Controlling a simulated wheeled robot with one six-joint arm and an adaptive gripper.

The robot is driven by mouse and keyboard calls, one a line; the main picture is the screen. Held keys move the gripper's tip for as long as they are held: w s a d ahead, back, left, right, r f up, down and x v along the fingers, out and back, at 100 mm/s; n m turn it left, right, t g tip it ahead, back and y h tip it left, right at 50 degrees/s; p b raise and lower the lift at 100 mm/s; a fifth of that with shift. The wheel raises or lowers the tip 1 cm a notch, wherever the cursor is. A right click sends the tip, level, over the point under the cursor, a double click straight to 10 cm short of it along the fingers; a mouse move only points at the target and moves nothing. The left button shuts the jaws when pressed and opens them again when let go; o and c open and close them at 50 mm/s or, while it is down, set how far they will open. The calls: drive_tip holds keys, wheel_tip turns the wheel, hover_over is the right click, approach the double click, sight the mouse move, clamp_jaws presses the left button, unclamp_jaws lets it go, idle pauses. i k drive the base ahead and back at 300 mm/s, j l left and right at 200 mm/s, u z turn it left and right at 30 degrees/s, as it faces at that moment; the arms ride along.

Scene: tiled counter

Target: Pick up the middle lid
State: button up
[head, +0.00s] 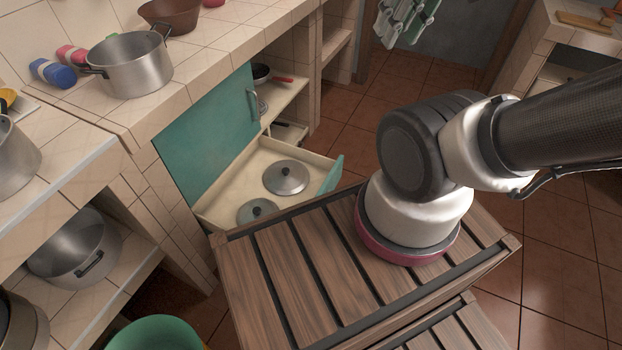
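Two round grey metal lids with dark knobs lie flat in an open cream drawer (232,192). One lid (286,177) is nearer the drawer's middle and fully visible. The other lid (257,212) is lower left, with its near edge hidden by the slatted wooden top. Only these two lids show in the drawer, so I cannot tell for certain which is the middle one. My arm comes in from the right, over the slatted wood, and no part of it overlaps the lids in the picture. My gripper is not in view.
A slatted wooden top (290,275) fills the foreground beside the drawer. A teal cabinet door (207,135) stands at the drawer's left. A metal pot (130,65) and a brown bowl (170,16) stand on the tiled counter. Tiled floor (385,90) is clear behind.

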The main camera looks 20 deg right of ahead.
sight(282, 177)
drive_tip(key=k+j+z, duration=0.2)
drive_tip(key=j+z, duration=0.15)
drive_tip(key=k+j+z, duration=0.35)
drive_tip(key=i+j, duration=0.1)
